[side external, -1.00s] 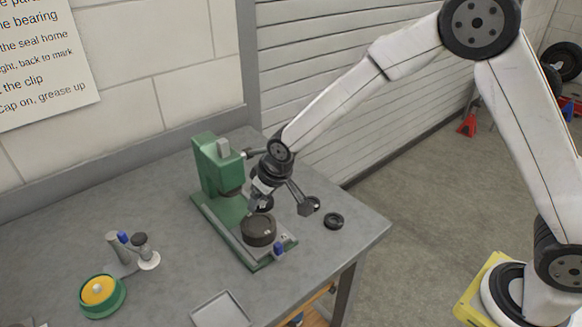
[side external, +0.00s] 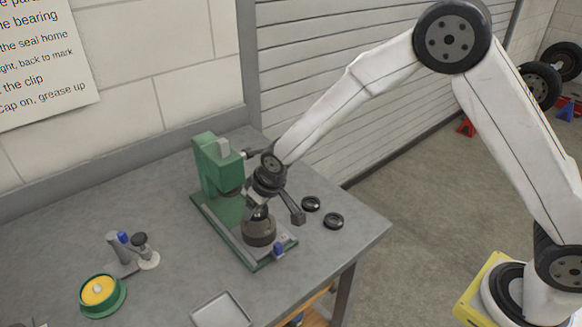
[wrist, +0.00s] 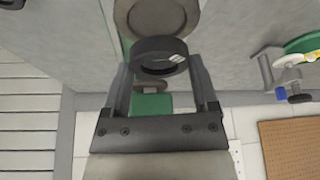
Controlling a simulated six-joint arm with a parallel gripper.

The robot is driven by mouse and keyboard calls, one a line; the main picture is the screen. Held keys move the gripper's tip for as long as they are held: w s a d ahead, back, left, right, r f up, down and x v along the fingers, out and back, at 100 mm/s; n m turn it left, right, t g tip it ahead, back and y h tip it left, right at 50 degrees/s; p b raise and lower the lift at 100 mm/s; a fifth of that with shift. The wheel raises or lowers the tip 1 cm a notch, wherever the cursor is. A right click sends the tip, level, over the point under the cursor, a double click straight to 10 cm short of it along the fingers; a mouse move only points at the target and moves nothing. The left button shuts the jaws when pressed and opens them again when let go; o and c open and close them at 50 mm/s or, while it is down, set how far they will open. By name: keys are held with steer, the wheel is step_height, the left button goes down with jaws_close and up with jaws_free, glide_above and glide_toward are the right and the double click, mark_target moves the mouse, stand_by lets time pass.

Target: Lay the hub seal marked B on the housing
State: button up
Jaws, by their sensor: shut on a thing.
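My gripper (side external: 261,209) is shut on a black ring seal (wrist: 160,48), its two fingers pressing on opposite sides of the ring in the wrist view. The seal has a small pale mark on its rim that I cannot read, so I cannot tell whether it is B. The housing (side external: 259,233) is a dark round cylinder on the press bed. It also shows in the wrist view (wrist: 156,31), beyond the seal and partly covered by it. The seal is just over the housing's top in the side view; whether they touch is unclear.
The green press (side external: 217,167) stands close behind my gripper. Two black rings (side external: 311,204) (side external: 333,221) lie on the bench to the right. A blue-topped part (side external: 279,249) sits at the bed's front. A grey tray (side external: 221,311) and a green-and-yellow round tin (side external: 102,295) are farther left.

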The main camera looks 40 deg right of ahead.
mark_target(259, 225)
steer(key=shift+f, duration=1.25)
steer(key=shift+f, duration=0.55)
stand_by(2.3)
steer(key=o, duration=1.1)
steer(key=shift+r, duration=0.15)
steer(key=shift+r, duration=3.35)
